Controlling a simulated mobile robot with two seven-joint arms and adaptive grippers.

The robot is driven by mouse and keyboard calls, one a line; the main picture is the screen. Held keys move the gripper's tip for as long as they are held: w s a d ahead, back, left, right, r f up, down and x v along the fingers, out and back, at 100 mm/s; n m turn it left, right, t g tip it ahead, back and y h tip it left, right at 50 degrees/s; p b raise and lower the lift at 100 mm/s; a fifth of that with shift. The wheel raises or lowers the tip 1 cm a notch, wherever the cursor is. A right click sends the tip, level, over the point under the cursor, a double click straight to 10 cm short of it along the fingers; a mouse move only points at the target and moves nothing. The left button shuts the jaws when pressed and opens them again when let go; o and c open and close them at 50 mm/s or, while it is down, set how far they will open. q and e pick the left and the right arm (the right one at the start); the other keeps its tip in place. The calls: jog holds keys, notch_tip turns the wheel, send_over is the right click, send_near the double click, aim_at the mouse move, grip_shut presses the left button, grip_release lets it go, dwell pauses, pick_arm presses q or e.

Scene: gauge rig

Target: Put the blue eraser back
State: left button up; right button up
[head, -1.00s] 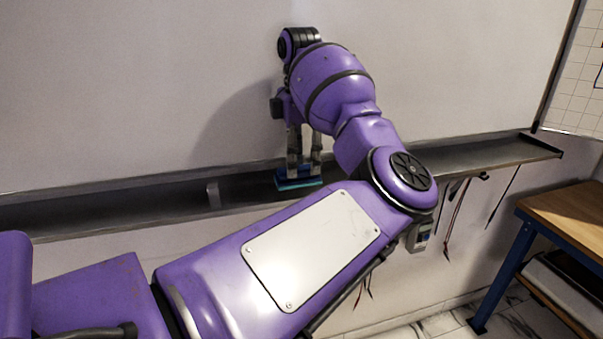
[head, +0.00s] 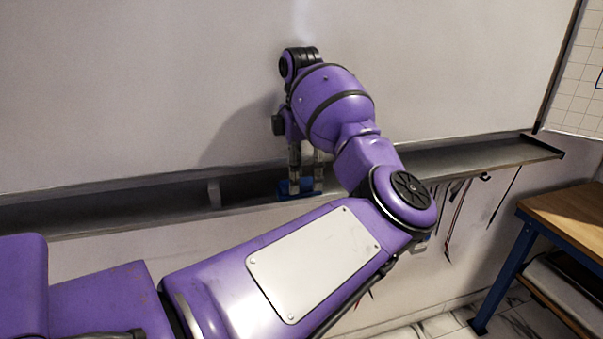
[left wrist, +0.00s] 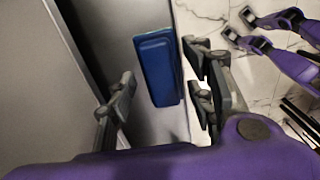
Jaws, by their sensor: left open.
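The blue eraser (head: 286,188) is at the long grey tray (head: 420,165) under the whiteboard, just right of a small upright divider (head: 214,194). In the left wrist view the eraser (left wrist: 158,70) lies lengthwise by the tray's front edge, with a lighter blue strip at its far end. My left gripper (head: 307,184) points down at the eraser. In the left wrist view its fingers (left wrist: 163,98) are open, one on each side of the eraser, with gaps showing. My left forearm hides part of the tray front.
The whiteboard (head: 140,90) rises directly behind the tray. A wooden-topped bench with a blue frame (head: 565,215) stands at the far right. The tray left of the divider looks empty.

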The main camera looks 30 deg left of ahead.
aim_at(301, 181)
pick_arm(q)
notch_tip(301, 181, up, 12)
jog(key=shift+p, duration=0.35)
dwell(0.6)
